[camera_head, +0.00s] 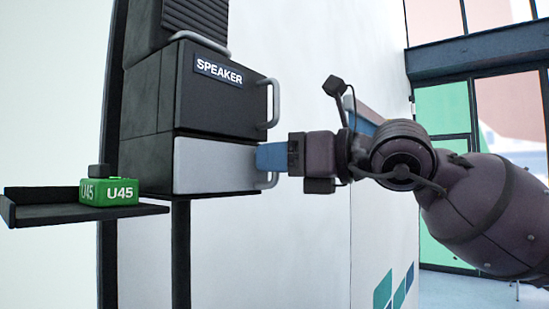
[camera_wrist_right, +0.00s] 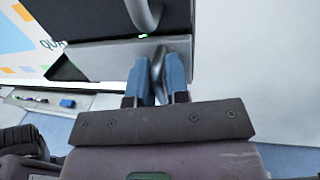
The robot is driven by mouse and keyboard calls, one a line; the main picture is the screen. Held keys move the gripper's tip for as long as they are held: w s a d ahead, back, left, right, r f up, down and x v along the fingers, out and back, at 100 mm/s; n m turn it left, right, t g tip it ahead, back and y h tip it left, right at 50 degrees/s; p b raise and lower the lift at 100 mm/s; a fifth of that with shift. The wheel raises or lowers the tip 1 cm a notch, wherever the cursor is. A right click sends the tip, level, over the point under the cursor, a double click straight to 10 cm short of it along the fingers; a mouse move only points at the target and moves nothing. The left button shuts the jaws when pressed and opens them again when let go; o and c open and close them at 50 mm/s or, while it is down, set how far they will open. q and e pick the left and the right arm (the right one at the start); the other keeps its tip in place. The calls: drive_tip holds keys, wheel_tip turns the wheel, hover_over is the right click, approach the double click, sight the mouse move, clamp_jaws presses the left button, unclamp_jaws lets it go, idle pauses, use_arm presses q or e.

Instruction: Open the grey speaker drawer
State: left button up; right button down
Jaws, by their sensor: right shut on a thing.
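The light grey drawer (camera_head: 214,166) sits below a dark unit (camera_head: 225,100) with a SPEAKER label. The grey drawer looks closed, its front edge roughly in line with the dark unit. My right gripper (camera_head: 268,157) reaches in from the right at the grey drawer's handle (camera_head: 268,181). In the wrist view the blue fingers of my right gripper (camera_wrist_right: 158,82) are shut on the handle (camera_wrist_right: 157,66), which stands between them. The fingers hide part of the handle in the head view. My left gripper is not in view.
The dark unit has its own handle (camera_head: 273,103), just above my right gripper. A dark shelf (camera_head: 40,212) on the left carries a green U45 block (camera_head: 108,192). A white wall stands behind. Open room lies to the right, towards the windows.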

drive_tip(key=shift+s, duration=0.1)
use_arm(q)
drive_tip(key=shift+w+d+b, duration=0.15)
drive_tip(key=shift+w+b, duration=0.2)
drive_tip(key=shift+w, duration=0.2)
use_arm(e)
drive_tip(key=s+a+v, duration=0.1)
drive_tip(key=s+v, duration=0.1)
drive_tip(key=v, duration=1)
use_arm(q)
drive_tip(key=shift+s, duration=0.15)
use_arm(e)
drive_tip(key=shift+a, duration=0.1)
drive_tip(key=c, duration=1.4)
unclamp_jaws()
drive_tip(key=shift+o, duration=1)
drive_tip(key=shift+s, duration=0.1)
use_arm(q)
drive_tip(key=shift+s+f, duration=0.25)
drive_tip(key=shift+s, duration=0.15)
